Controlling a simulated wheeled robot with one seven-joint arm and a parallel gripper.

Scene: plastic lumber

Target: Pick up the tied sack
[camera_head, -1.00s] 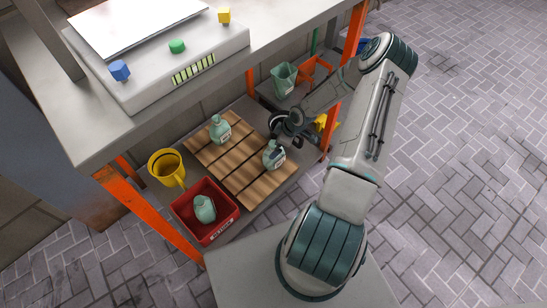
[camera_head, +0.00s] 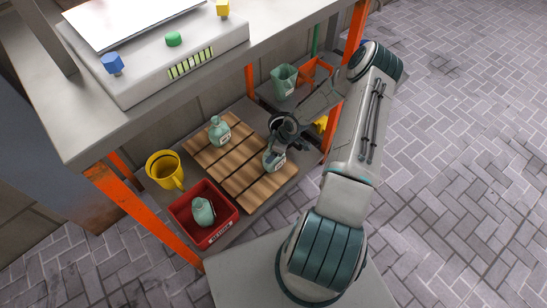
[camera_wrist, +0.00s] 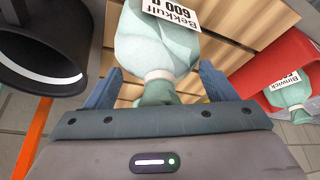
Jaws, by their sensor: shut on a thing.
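A pale green tied sack (camera_head: 273,161) stands on the right part of the wooden pallet (camera_head: 237,180). In the wrist view the sack (camera_wrist: 155,45) has a white label reading "Bekkulf 600 g" and a pale band around its neck. My gripper (camera_head: 274,148) reaches down over it. In the wrist view my gripper (camera_wrist: 158,88) has its fingers on either side of the gathered top, shut on it below the band. The sack still appears to rest on the slats. A second such sack (camera_head: 219,131) stands at the pallet's back left. A third (camera_head: 203,211) lies in a red crate (camera_head: 228,226).
A yellow mug (camera_head: 163,168) stands left of the pallet. A green container (camera_head: 284,80) and an orange crate (camera_head: 318,72) stand behind. The upper shelf (camera_head: 100,140), with a scale (camera_head: 150,85), overhangs the left. Orange posts (camera_head: 140,211) bound the lower shelf.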

